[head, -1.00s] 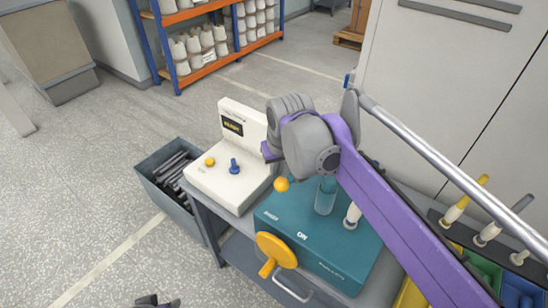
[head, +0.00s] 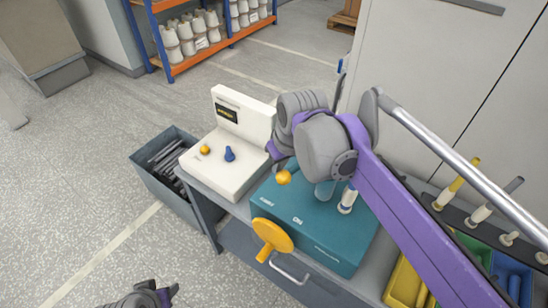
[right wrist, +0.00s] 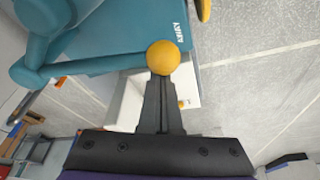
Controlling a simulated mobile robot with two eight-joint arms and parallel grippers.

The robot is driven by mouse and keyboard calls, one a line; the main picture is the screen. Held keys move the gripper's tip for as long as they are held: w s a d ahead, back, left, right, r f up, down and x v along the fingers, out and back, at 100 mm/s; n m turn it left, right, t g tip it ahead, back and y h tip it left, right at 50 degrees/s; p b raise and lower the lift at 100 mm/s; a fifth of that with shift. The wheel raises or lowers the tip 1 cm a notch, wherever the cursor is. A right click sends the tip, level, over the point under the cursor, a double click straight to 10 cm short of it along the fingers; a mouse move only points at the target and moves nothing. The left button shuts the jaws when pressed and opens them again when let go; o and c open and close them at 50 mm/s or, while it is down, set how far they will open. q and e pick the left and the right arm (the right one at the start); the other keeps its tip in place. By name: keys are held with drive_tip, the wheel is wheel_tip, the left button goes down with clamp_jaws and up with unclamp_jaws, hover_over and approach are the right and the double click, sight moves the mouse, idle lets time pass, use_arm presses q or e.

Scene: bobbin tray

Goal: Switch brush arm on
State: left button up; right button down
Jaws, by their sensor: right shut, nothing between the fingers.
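The teal box (head: 335,235) on the bench has lettering reading ON on its top and a second label, AWAY, to the left of it. A teal arm with an orange ball knob (head: 284,177) stands over the box. The knob also shows in the right wrist view (right wrist: 163,56), with the teal arm to its left. My right gripper (right wrist: 162,82) is shut and empty, its fingertips at the knob; whether they touch is unclear. In the head view my right wrist hides its fingers. My left gripper (head: 150,295) shows partly at the bottom edge; its jaw state is unclear.
A white machine (head: 222,165) with a dark display and blue and yellow knobs stands left of the box. An orange handwheel (head: 272,235) is on the box front. A grey bin (head: 150,178) stands left; yellow and blue trays (head: 408,285) lie right.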

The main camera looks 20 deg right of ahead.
use_arm(q)
drive_tip(key=shift+w+r+p, duration=0.25)
drive_tip(key=shift+r+p, duration=0.1)
drive_tip(key=shift+r, duration=0.15)
drive_tip(key=shift+w+r+p, duration=0.2)
drive_tip(key=shift+r+p, duration=0.15)
drive_tip(key=shift+r, duration=0.15)
use_arm(e)
drive_tip(key=s+d+n, duration=0.2)
drive_tip(key=s+d, duration=0.2)
drive_tip(key=s, duration=0.2)
drive_tip(key=shift+s+y, duration=0.25)
drive_tip(key=shift+y, duration=0.15)
use_arm(q)
drive_tip(key=shift+a, duration=0.1)
use_arm(e)
drive_tip(key=shift+f+g, duration=0.1)
drive_tip(key=shift+g, duration=0.2)
